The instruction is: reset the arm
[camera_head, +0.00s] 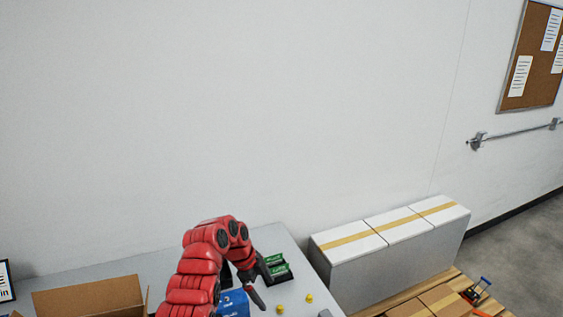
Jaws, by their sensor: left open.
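My left arm, red with black joints, reaches in from the bottom over the grey table (85,271). My left gripper (254,287) points down over the table and is open, with nothing seen between its dark fingers. A black holder with green parts (276,267) lies just right of the gripper. A blue item (234,303) is below and left of it, partly hidden by my arm. Two small yellow pieces (309,298) lie to the right on the table. My right gripper is not in view.
An open cardboard box (90,297) stands at the lower left. White taped boxes (345,262) stand right of the table, with cartons (437,297) on wood in front. A wall rail (515,131) and corkboard (531,60) are at the right. Space above the table is clear.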

